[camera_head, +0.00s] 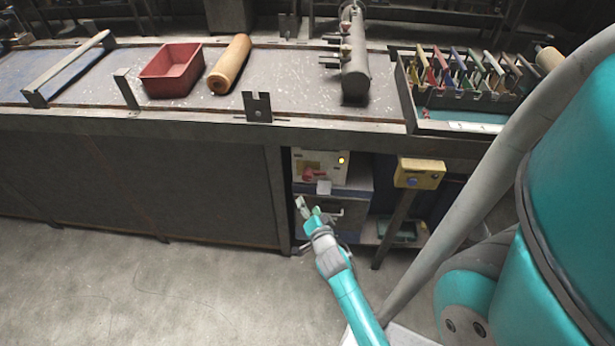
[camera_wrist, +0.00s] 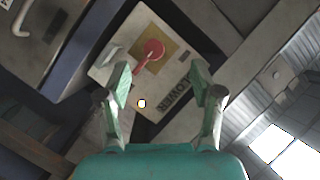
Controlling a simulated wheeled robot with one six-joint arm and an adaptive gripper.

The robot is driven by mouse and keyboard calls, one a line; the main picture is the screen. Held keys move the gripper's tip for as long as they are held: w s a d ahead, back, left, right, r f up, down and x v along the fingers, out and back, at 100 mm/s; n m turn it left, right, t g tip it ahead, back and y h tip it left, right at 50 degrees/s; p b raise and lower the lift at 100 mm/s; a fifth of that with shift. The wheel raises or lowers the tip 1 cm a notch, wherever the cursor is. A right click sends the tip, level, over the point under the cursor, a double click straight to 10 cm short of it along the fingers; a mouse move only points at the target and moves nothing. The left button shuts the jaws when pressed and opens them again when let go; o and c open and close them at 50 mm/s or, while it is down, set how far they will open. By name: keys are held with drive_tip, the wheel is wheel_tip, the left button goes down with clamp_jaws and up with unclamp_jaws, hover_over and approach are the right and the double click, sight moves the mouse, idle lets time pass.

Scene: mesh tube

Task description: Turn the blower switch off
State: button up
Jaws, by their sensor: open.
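The blower box (camera_head: 335,159) is a cream panel in the open bay under the bench. In the wrist view the panel (camera_wrist: 158,115) appears tilted, with the red handle (camera_wrist: 148,55) on a tan plate, the lit lamp (camera_wrist: 141,103) and lettering reading "LOWER". My gripper (camera_wrist: 163,78) is open and empty, its fingers apart, with the handle seen beyond and between the fingertips. In the head view my gripper (camera_head: 308,208) is in front of and below the panel, apart from the handle.
A yellow box (camera_head: 420,173) on a post stands right of the bay. A drawer or cabinet with a handle (camera_head: 345,212) is below the panel. The bench above holds a red bin (camera_head: 172,70), a roll (camera_head: 230,64) and a tool rack (camera_head: 465,92). The floor at left is clear.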

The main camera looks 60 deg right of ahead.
drive_tip(key=m, duration=0.2)
approach(308, 178)
drive_tip(key=shift+g+h, duration=0.3)
drive_tip(key=shift+g, duration=0.1)
drive_tip(key=x, duration=1.1)
drive_tip(key=shift+w+f, duration=0.1)
drive_tip(key=shift+w, duration=0.15)
drive_tip(key=shift+a, duration=0.1)
drive_tip(key=c, duration=1.2)
drive_tip(key=shift+o, duration=0.2)
